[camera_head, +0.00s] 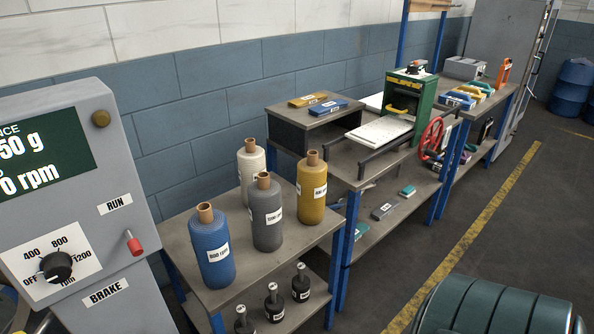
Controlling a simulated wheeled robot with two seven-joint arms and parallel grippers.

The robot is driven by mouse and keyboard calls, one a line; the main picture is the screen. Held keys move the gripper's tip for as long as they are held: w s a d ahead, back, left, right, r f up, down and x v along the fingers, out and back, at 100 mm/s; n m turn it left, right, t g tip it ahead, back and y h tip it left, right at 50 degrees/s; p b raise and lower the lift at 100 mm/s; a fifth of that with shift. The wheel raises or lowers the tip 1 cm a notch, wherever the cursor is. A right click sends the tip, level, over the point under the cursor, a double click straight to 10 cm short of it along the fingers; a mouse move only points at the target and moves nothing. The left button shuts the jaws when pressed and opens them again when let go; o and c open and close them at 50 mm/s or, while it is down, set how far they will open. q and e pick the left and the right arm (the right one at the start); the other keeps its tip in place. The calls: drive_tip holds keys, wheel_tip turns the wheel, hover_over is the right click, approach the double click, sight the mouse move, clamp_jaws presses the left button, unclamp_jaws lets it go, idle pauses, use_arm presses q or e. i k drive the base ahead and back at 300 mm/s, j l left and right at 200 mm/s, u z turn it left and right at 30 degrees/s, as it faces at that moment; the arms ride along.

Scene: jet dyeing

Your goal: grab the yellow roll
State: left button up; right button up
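The yellow roll (312,194) stands upright on the near table (262,262), at the back right of a group of rolls. It has a brown core sticking out of its top and a white label on its side. A grey roll (267,217) stands in front of it to the left, a white roll (249,168) behind to the left, and a blue roll (212,250) at the front left. The yellow roll is mostly unobstructed. Neither of my grippers shows in this view.
A grey control panel (115,225) stands at the left. Black weights (274,303) sit on the table's lower shelf. A bench with a green machine (408,98) and red handwheel (431,138) adjoins at the right. A dark green ribbed object (500,308) is at the bottom right. Floor between is clear.

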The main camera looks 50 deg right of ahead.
sight(312, 171)
drive_tip(key=z, duration=1.65)
drive_tip(key=i+j, duration=0.2)
drive_tip(key=i, duration=0.25)
drive_tip(key=i+l, duration=0.2)
drive_tip(key=i+l+u, duration=0.15)
drive_tip(key=l, duration=0.3)
drive_tip(key=i+l, duration=0.2)
drive_tip(key=l, duration=0.15)
drive_tip(key=i+l+u, duration=0.15)
drive_tip(key=l, duration=0.2)
drive_tip(key=i+l, duration=0.15)
drive_tip(key=l, duration=0.2)
drive_tip(key=u, duration=0.05)
